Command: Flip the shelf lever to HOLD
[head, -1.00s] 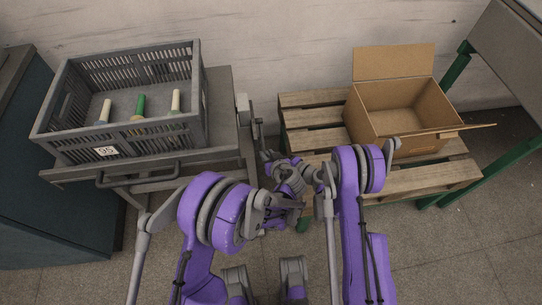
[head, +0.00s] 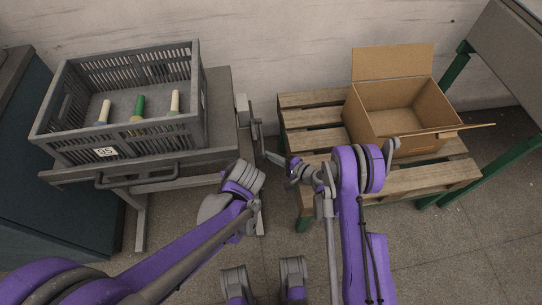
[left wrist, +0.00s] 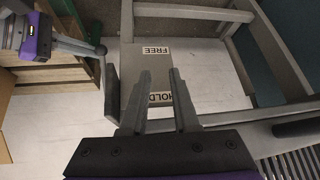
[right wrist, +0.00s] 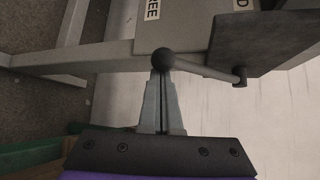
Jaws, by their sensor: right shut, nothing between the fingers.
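The shelf lever has a dark ball knob (right wrist: 163,60) and a thin rod running to a pivot on a dark plate (right wrist: 270,50). The knob lies at the FREE end, by the FREE label (left wrist: 155,50); the HOLD label (left wrist: 162,97) is at the other end. The knob also shows in the left wrist view (left wrist: 101,50). My right gripper (right wrist: 161,78) is shut and empty, its tips right at the knob; I cannot tell whether they touch. It also shows in the head view (head: 271,156). My left gripper (left wrist: 163,76) is open and empty, facing the label plate.
A cardboard box (head: 405,140) sits on a wooden pallet (head: 300,117) to the right. A green-legged table (head: 510,50) stands at far right. Floor between shelf and pallet is narrow.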

